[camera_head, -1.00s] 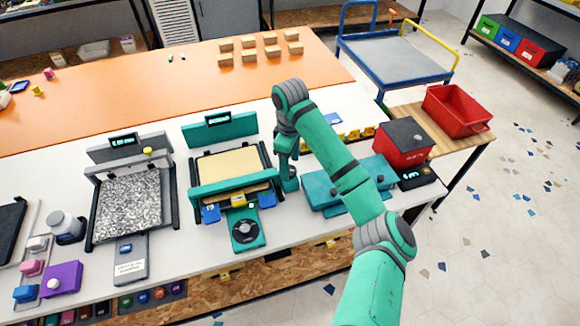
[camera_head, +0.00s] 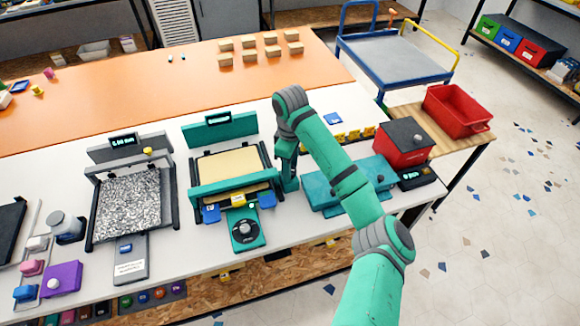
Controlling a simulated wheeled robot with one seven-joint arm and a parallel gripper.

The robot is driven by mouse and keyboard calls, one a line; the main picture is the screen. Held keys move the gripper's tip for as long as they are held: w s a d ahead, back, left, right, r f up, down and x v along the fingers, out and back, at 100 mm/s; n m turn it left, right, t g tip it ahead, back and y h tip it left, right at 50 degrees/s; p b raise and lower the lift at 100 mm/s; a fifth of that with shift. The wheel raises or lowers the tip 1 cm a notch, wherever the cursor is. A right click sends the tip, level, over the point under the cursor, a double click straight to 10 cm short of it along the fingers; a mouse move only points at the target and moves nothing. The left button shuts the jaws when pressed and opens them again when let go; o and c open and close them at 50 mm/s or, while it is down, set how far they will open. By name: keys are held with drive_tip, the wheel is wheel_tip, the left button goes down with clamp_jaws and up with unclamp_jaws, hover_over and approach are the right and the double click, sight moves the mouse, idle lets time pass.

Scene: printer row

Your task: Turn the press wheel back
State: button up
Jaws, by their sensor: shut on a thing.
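The teal press (camera_head: 232,186) stands on the white bench, left of my arm. It has a cream bed and a lit display behind it. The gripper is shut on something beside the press. This fits the press wheel, but the wheel and fingertips are too small and covered to make out clearly.
A teal box (camera_head: 322,190) stands just right of my gripper, with a red box (camera_head: 404,142) beyond it. A grey-bedded machine (camera_head: 128,205) stands to the left. Small blue and yellow pieces sit along the press's front. The orange tabletop (camera_head: 150,95) behind is mostly clear.

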drive_tip(key=n, duration=0.4)
drive_tip(key=shift+w+r+n, duration=0.1)
drive_tip(key=shift+n, duration=0.3)
drive_tip(key=n, duration=0.4)
drive_tip(key=shift+w+n, duration=0.1)
drive_tip(key=shift+n, duration=0.2)
drive_tip(key=n, duration=0.4)
drive_tip(key=shift+n, duration=0.3)
drive_tip(key=shift+w+a+n, duration=0.1)
drive_tip(key=shift+a+n, duration=0.05)
drive_tip(key=shift+n, duration=2.05)
drive_tip(key=o, duration=1.1)
